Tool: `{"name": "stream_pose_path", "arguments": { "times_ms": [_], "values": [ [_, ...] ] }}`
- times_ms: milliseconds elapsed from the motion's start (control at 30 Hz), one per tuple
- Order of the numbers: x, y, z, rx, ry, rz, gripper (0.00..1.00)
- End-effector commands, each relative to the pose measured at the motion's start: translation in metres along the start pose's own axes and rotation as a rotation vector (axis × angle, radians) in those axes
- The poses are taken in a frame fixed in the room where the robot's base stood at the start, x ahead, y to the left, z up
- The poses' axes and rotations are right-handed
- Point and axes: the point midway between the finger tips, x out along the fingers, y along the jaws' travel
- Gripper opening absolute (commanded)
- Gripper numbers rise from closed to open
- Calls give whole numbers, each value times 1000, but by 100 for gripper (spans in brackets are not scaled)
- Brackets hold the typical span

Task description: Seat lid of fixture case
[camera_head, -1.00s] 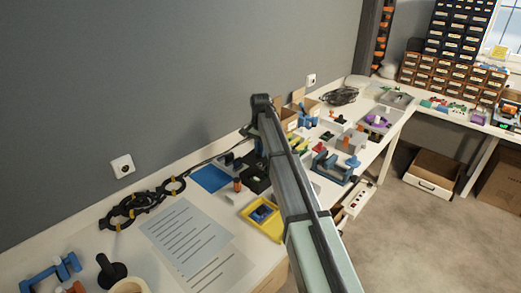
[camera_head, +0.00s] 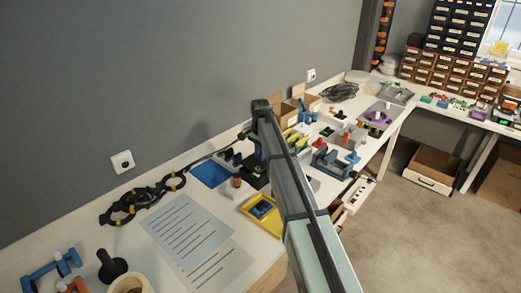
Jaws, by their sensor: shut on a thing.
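My arm reaches from the lower right up over the workbench, and its dark far joint stands over the middle of the bench. My gripper is hidden behind the arm, so neither its jaws nor anything in them shows. I cannot pick out the fixture case or its lid for sure among the small parts. A yellow tray (camera_head: 247,207) with a blue part (camera_head: 262,208) in it lies just left of the arm. A grey block-like part (camera_head: 350,135) with an orange piece stands right of the arm.
Printed sheets (camera_head: 188,232), a black cable coil (camera_head: 130,205) and a blue clamp-like part (camera_head: 50,268) lie at the left. A blue mat (camera_head: 211,174) is behind the yellow tray. Parts crowd the bench right of the arm.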

Motion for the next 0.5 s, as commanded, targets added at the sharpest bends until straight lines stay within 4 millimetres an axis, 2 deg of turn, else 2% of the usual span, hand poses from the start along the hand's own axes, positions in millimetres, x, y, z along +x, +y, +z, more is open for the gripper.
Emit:
{"name": "stream_pose_path", "arguments": {
  "times_ms": [67,500],
  "values": [
    [6,0,0,0,0,0,0],
    [8,0,0,0,0,0,0]
  ]
}}
